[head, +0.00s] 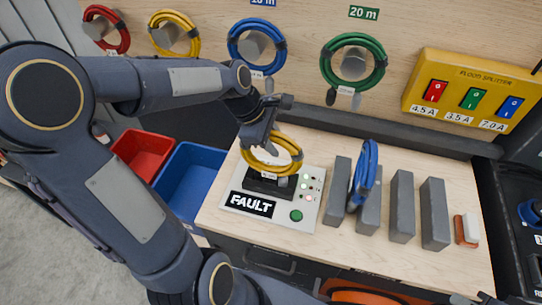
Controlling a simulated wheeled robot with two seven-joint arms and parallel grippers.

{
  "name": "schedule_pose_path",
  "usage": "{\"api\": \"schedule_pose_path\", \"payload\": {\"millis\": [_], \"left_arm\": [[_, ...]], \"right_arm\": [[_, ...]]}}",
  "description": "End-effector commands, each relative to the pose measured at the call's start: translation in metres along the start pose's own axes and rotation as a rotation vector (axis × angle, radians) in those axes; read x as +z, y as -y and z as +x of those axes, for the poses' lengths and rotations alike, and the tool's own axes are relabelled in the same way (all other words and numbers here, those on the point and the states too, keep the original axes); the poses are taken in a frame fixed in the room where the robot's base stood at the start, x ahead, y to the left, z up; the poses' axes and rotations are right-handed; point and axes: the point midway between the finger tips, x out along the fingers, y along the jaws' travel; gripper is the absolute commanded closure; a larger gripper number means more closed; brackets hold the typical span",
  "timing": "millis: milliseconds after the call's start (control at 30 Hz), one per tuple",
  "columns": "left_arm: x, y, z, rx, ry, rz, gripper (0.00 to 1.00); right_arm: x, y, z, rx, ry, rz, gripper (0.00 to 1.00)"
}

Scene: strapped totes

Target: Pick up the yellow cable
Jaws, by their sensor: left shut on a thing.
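A coiled yellow cable (270,163) is at the tester box (312,188) on the wooden bench. My left gripper (266,139) reaches down from the upper left and is shut on the top of this coil. The coil stands tilted over the box's dark cradle; I cannot tell whether it touches it. The box shows a FAULT sign (249,204), small lights and a green button. A second yellow coil (174,33) hangs on the wall board at upper left. My right gripper is not in view.
Red (106,30), blue (257,45) and green (354,64) coils hang on the board. Several grey upright blocks (402,206) stand right of the box, with a blue coil (364,176) among them. Red (143,153) and blue (188,177) bins sit left of the bench.

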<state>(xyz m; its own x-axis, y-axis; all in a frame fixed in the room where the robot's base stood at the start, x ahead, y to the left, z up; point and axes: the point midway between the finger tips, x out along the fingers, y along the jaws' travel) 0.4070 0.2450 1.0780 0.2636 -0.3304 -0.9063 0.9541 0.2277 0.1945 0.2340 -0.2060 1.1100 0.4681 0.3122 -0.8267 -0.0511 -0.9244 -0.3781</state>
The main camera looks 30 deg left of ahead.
Motion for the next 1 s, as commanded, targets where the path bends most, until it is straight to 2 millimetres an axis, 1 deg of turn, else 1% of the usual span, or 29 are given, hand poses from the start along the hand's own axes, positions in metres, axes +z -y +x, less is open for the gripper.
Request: {"api": "schedule_pose_path", "payload": {"millis": [800,1000], "left_arm": [[0.0010,-0.0016,-0.0019,0.005,0.001,0.001,1.00],[0.0044,-0.0039,-0.0098,0.008,0.001,0.002,1.00]], "right_arm": [[-0.0001,0.0001,-0.0003,0.000,0.000,0.000,1.00],[-0.0001,0.0001,-0.0002,0.000,0.000,0.000,1.00]]}}
